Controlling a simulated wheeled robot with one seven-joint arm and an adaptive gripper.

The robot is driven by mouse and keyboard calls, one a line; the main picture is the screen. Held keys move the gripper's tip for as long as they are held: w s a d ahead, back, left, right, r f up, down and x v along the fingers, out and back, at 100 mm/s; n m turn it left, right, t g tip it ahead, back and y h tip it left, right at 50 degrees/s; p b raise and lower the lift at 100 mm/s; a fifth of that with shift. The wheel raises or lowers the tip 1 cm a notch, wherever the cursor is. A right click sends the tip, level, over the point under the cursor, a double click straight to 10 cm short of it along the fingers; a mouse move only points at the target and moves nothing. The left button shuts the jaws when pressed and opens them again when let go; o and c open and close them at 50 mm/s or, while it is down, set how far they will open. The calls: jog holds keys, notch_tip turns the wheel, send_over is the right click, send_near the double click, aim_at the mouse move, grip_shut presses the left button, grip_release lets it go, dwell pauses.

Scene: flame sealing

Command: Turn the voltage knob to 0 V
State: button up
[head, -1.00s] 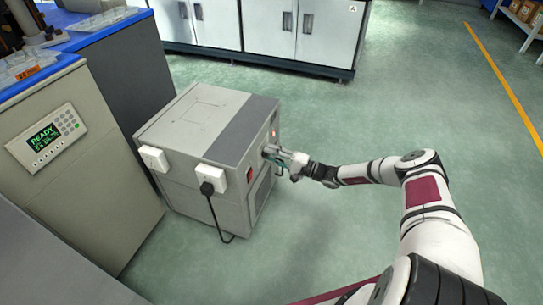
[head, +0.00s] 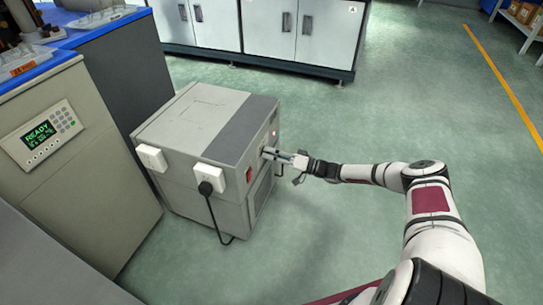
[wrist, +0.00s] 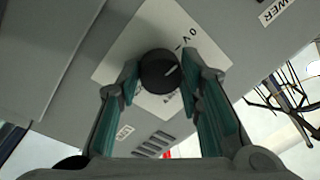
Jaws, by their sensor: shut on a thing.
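The voltage knob (wrist: 160,72) is round and black, on a white label plate (wrist: 128,48) on the grey power unit (head: 190,119). My gripper (wrist: 160,70) is shut on the knob, one green-padded finger on each side. The knob's white pointer line aims right and slightly up in the wrist view. The "0 V" mark (wrist: 187,39) lies up and right of the knob, so the line does not point straight at it. In the head view my gripper (head: 270,153) is at the unit's right face and the knob is hidden.
A red switch (head: 249,174) and a lit red lamp (head: 273,133) are on the same face. A plug with a black cable (head: 214,216) hangs at the unit's front. A cabinet with a "READY" display (head: 40,133) stands left. The floor to the right is clear.

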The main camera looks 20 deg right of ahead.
jog(key=shift+n, duration=0.6)
jog(key=o, duration=1.2)
jog(key=shift+c, duration=0.2)
jog(key=shift+d, duration=0.1)
jog(key=v, duration=1.2)
